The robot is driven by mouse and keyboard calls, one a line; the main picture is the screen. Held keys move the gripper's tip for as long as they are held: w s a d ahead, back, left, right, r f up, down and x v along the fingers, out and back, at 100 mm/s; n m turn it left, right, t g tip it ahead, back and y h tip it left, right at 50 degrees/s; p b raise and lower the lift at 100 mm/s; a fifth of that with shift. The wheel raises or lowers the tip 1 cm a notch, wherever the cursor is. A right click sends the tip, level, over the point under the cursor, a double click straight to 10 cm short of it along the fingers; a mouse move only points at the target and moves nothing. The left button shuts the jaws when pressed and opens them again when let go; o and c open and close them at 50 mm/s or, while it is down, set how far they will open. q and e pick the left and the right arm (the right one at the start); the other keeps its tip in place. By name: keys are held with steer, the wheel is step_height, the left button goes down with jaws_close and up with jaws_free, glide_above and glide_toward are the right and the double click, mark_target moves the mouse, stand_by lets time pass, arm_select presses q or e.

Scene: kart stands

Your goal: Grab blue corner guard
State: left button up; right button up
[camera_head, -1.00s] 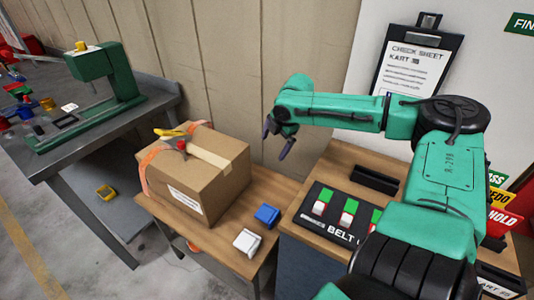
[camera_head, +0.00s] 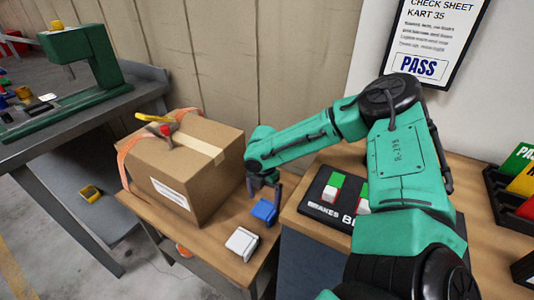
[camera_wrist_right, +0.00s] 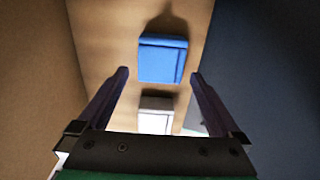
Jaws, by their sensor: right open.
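The blue corner guard (camera_head: 264,210) lies on the small wooden table (camera_head: 222,228), right of the cardboard box. My right gripper (camera_head: 264,189) is open and hovers just above and behind it. In the right wrist view the blue corner guard (camera_wrist_right: 163,58) shows ahead of and between the two open fingers (camera_wrist_right: 158,75), apart from both. A white corner guard (camera_head: 242,243) lies nearer the front of the table; it also shows in the right wrist view (camera_wrist_right: 156,115), between the fingers. My left gripper is not in view.
The cardboard box (camera_head: 205,185) stands close on the left, with a red-headed tool (camera_head: 166,130) on top. A higher bench (camera_head: 290,221) with a black switch panel (camera_head: 318,205) stands close on the right. A grey workbench (camera_head: 60,135) with a green press (camera_head: 85,65) is far left.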

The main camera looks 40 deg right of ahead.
mark_target(265, 209)
step_height(265, 209, down, 5)
steer(key=shift+d+r, duration=0.1)
steer(key=shift+d, duration=0.05)
steer(key=c, duration=1)
